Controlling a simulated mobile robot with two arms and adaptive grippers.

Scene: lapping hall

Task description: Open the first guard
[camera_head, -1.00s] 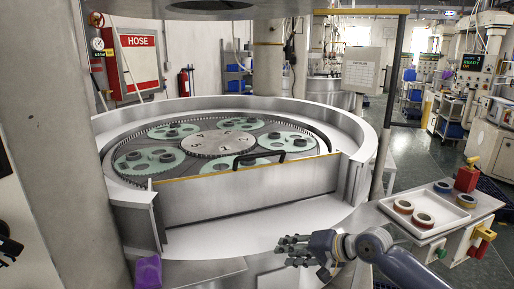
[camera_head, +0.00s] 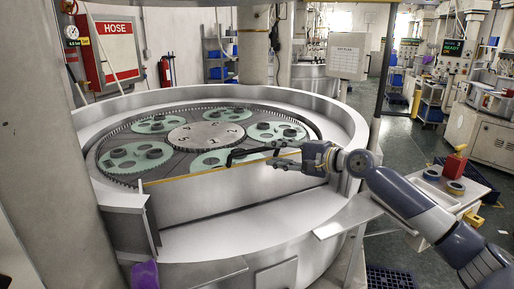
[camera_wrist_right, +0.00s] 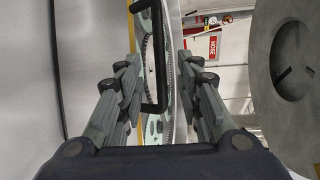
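The guard (camera_head: 235,198) is a flat metal panel with a yellow top edge. It stands upright across the front of the round lapping machine. A black bar handle (camera_head: 250,151) sits at its top edge. My right gripper (camera_head: 273,163) is at the right part of the handle, just above the yellow edge. In the right wrist view its fingers (camera_wrist_right: 158,62) are spread apart, and the black handle (camera_wrist_right: 160,45) shows between them, apparently without contact. The gripper hides part of the handle in the head view. My left gripper is not in view.
Behind the guard lie green carrier discs (camera_head: 142,156) and a grey centre plate (camera_head: 206,136). A thick grey column stands at left. A purple cloth (camera_head: 145,275) hangs at the front left. A side tray with rings (camera_head: 454,188) and a red block (camera_head: 454,164) is at right.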

